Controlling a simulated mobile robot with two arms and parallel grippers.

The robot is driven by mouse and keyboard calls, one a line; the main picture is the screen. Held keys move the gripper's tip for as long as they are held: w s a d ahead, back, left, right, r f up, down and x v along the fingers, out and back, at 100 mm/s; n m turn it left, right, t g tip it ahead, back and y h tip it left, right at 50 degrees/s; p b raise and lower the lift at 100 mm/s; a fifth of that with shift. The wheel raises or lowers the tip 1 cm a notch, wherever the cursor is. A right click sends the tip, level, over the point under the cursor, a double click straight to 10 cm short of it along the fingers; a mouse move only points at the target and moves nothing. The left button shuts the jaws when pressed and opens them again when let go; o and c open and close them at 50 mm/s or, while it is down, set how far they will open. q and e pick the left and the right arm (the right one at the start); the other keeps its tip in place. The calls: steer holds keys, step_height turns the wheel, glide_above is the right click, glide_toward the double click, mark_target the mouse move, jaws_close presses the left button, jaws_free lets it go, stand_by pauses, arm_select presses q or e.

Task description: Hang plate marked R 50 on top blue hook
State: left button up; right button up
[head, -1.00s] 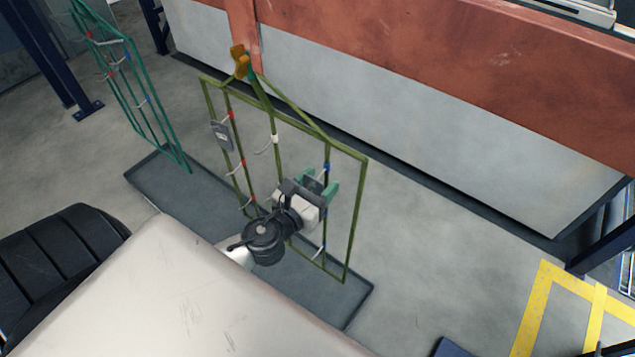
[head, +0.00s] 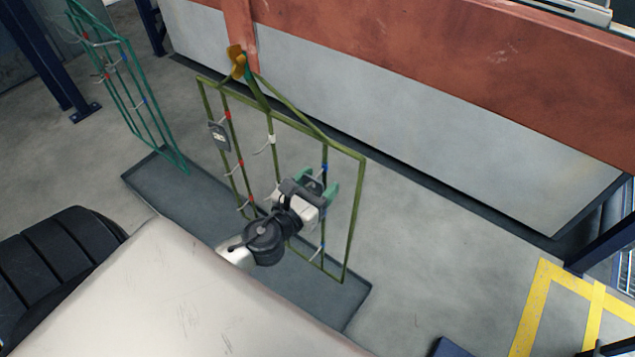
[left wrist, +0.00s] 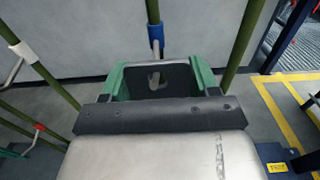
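My left gripper (head: 318,188) is at the right part of the olive rack (head: 357,215), just below the top blue hook (head: 325,167). In the left wrist view its green fingers (left wrist: 160,82) stand on either side of a dark grey plate (left wrist: 137,84) and seem shut on it. A pale spot shows near the plate's middle, just below the blue clip (left wrist: 156,33). I cannot tell whether the hook passes through the plate. No marking can be read on it. My right gripper is in neither view.
Another small grey plate (head: 218,137) hangs on the rack's upper left red hook. A teal rack (head: 130,70) hangs at left. A dark tray (head: 165,190) lies below.

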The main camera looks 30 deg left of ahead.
arm_select(q)
steer(key=o, duration=0.4)
steer(key=shift+c, duration=0.2)
